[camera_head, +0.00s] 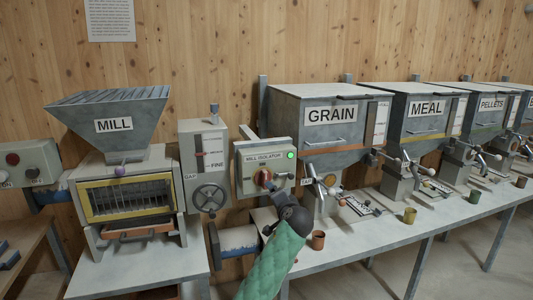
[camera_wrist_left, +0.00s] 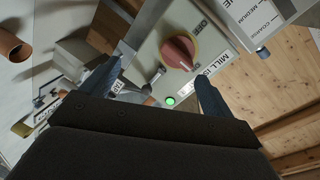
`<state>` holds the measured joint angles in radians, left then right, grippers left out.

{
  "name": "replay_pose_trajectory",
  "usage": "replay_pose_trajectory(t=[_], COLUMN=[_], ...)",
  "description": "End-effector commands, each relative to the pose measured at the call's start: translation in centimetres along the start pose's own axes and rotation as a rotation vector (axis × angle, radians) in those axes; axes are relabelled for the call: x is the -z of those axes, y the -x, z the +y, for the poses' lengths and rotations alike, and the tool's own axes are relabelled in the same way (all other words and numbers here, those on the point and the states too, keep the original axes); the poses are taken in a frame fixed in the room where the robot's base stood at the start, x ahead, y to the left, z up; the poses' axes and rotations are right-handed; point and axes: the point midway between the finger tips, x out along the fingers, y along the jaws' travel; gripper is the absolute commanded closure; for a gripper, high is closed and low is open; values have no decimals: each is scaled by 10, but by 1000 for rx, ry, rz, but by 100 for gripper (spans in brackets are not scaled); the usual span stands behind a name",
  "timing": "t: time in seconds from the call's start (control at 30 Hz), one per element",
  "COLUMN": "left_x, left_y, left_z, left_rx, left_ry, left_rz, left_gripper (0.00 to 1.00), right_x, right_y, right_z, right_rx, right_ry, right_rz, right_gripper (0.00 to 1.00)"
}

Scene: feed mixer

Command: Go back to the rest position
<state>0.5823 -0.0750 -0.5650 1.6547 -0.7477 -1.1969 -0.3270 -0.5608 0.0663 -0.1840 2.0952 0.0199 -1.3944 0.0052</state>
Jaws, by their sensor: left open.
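My left arm, in a green sleeve, comes up from the bottom middle of the head view. Its gripper (camera_head: 272,190) is in front of the mill isolator box (camera_head: 279,151), close to the red knob (camera_head: 263,178). In the left wrist view the two dark fingers of the gripper (camera_wrist_left: 158,82) stand wide apart with nothing held between them. The red knob (camera_wrist_left: 180,50) shows beyond the gap between the fingers, and I cannot tell its exact distance. A green lamp (camera_wrist_left: 170,101) is lit on the box. My right gripper is not in view.
The mill (camera_head: 120,170) stands left of the isolator, with a grey handwheel unit (camera_head: 208,170) between. The grain hopper (camera_head: 325,125) and several more hoppers line the bench to the right. A brown cup (camera_head: 318,240) stands right of my arm.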

Motion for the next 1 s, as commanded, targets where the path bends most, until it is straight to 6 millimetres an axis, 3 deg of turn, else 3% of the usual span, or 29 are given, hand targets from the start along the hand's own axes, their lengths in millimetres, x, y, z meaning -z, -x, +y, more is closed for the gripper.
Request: replay_pose_trajectory(t=[0.2, 0.37, 0.67, 1.0], left_x=[-8, -34, -106, -221], left_y=[11, 20, 45, 101], left_z=[-16, -4, 53, 148], left_rx=[-130, -254, -460, -681], left_ry=[249, 410, 605, 737], left_rz=[7, -15, -102, -260], left_gripper=[13, 13, 13, 13], right_x=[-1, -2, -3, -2], right_y=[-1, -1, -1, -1], right_z=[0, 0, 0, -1], right_rx=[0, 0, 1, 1], right_ry=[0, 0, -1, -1], right_rz=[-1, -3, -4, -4], right_gripper=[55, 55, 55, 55])
